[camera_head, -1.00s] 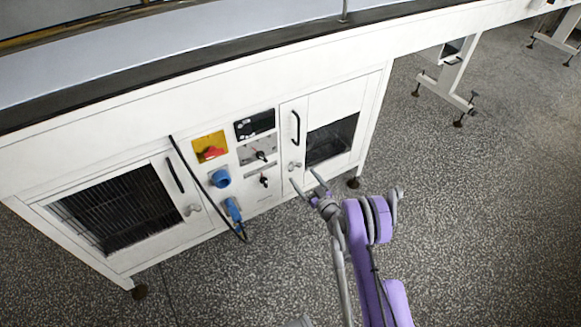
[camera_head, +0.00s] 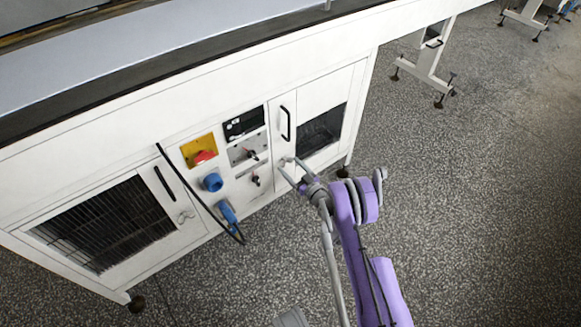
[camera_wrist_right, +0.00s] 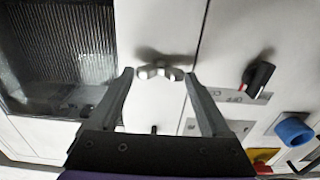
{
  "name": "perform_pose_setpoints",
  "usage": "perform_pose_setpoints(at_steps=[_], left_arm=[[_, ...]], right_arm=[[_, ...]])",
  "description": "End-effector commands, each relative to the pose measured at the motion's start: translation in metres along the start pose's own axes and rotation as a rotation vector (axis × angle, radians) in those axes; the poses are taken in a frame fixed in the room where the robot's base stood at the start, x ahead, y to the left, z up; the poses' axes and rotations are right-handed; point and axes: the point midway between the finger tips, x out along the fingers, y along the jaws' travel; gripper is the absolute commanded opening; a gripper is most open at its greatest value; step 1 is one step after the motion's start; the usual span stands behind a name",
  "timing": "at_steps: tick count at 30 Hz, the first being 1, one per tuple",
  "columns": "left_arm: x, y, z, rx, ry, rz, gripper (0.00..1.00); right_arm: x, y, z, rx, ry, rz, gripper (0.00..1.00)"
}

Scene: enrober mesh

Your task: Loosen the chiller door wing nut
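The grey wing nut (camera_wrist_right: 160,72) sits on the white cabinet door (camera_wrist_right: 172,35) in the right wrist view. In the head view this wing nut (camera_head: 289,161) is small and partly covered by the fingertips, below the door's black handle (camera_head: 286,124). My right gripper (camera_head: 292,172) is open at that door. In the right wrist view the fingers of my right gripper (camera_wrist_right: 159,75) stand either side of the wing nut, with a gap on each side. I cannot tell how deep the nut lies between them. My left gripper is not in view.
Left of the door is a panel with a red knob (camera_head: 205,156), black switches and blue sockets (camera_head: 212,182). A black cable (camera_head: 193,192) hangs in front of it. A second door with a dark grille (camera_head: 105,223) and its own wing nut (camera_head: 185,215) is further left.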

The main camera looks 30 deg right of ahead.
Motion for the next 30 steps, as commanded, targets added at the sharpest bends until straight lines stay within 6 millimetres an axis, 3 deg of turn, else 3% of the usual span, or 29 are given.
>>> perform_pose_setpoints(at_steps=[1,9,20,30], left_arm=[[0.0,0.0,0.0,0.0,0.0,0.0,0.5],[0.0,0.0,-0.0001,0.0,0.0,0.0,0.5],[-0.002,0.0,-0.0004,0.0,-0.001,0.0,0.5],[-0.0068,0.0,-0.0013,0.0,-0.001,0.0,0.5]], right_arm=[[0.0001,-0.0001,0.0,0.0,0.0,0.0,0.71],[0.0001,0.0,0.0,0.0,0.0,0.0,0.24],[0.0001,-0.0001,-0.0004,-0.063,0.0,0.0,0.24],[0.0001,-0.0003,-0.0005,-0.318,0.0,0.0,0.24]])
